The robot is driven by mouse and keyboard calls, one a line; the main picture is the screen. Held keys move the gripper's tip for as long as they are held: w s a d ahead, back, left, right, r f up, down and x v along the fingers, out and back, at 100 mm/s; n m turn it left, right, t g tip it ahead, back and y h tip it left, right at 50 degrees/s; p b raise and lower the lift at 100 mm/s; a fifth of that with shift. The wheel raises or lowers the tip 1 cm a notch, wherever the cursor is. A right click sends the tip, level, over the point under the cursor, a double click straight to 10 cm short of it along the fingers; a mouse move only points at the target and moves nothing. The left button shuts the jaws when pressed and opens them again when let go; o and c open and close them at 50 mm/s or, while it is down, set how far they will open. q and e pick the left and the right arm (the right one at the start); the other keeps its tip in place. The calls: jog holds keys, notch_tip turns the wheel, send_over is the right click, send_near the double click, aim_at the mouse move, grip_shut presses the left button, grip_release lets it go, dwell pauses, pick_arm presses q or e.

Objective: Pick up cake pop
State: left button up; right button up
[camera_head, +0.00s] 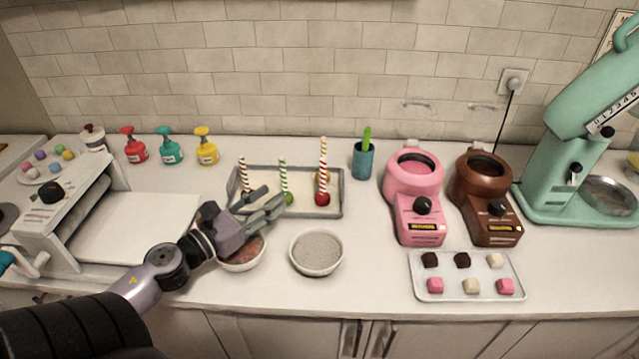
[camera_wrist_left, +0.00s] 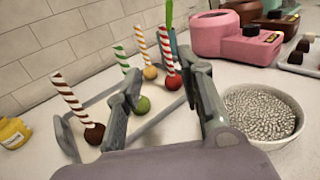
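A grey-rimmed tray (camera_head: 342,196) holds cake pops on striped sticks. The red cake pop (camera_head: 322,199) and the green one (camera_head: 289,198) stand near its middle and right, with a yellow one (camera_head: 323,178) behind. The brown-striped stick (camera_head: 243,174) is at the left; its brown ball (camera_wrist_left: 94,134) shows in the left wrist view. My left gripper (camera_head: 273,199) is open at the tray's front left. In the left wrist view, the green cake pop (camera_wrist_left: 143,105) appears between the spread fingers, beside the left finger. The fingers hold nothing. My right gripper is not in view.
A bowl of silver beads (camera_head: 316,253) and a bowl of coloured sprinkles (camera_head: 243,257) stand in front of the tray. A blue cup (camera_head: 363,162), pink melter (camera_head: 415,195) and brown melter (camera_head: 485,195) are to the right. Colored bottles (camera_head: 170,146) stand back left.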

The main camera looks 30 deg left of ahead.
pick_arm(q)
jog(key=p, duration=0.2)
send_near(321, 168)
jog(key=w+p, duration=0.1)
jog(key=w, duration=0.2)
jog(key=w+d+p, duration=0.1)
jog(key=w, duration=0.2)
jog(key=w+p, duration=0.1)
jog(key=w, duration=0.3)
jog(key=shift+d, duration=0.2)
jog(key=shift+w+f, duration=0.1)
jog(key=shift+w, duration=0.25)
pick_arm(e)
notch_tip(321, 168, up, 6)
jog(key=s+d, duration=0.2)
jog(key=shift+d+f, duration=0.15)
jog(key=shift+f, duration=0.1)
pick_arm(q)
jog(key=shift+s, duration=0.1)
jog(key=shift+c, duration=0.5)
jog(key=c, duration=0.7)
grip_shut()
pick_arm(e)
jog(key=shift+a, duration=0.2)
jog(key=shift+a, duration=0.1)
